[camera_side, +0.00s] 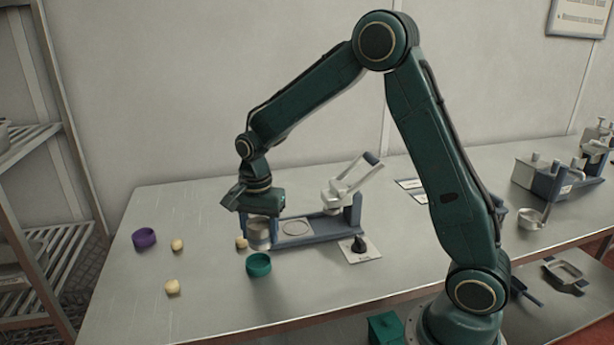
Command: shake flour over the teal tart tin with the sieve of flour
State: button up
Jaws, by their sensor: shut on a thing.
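The teal tart tin (259,266) sits on the steel table, toward the front, below and in front of my gripper. My gripper (258,214) points down at the left end of a blue-grey rack. It is shut on a grey metal cylinder, which I take to be the sieve of flour (259,236). The fingertips and the top of the sieve are mostly hidden by the gripper body. I cannot tell whether the sieve still touches the rack. No flour can be made out in the tin at this size.
The blue-grey rack (325,232) has a round opening and a white lever device (340,196). A purple tin (145,238) and pale balls (172,287) lie left. A black-knobbed item (359,246) stands on a white card.

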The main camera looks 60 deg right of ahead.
jog(key=shift+a, duration=0.1)
jog(key=shift+a, duration=1.35)
jog(key=shift+d, duration=0.1)
jog(key=shift+d, duration=1.35)
jog(key=shift+a, duration=0.15)
jog(key=shift+a, duration=1.3)
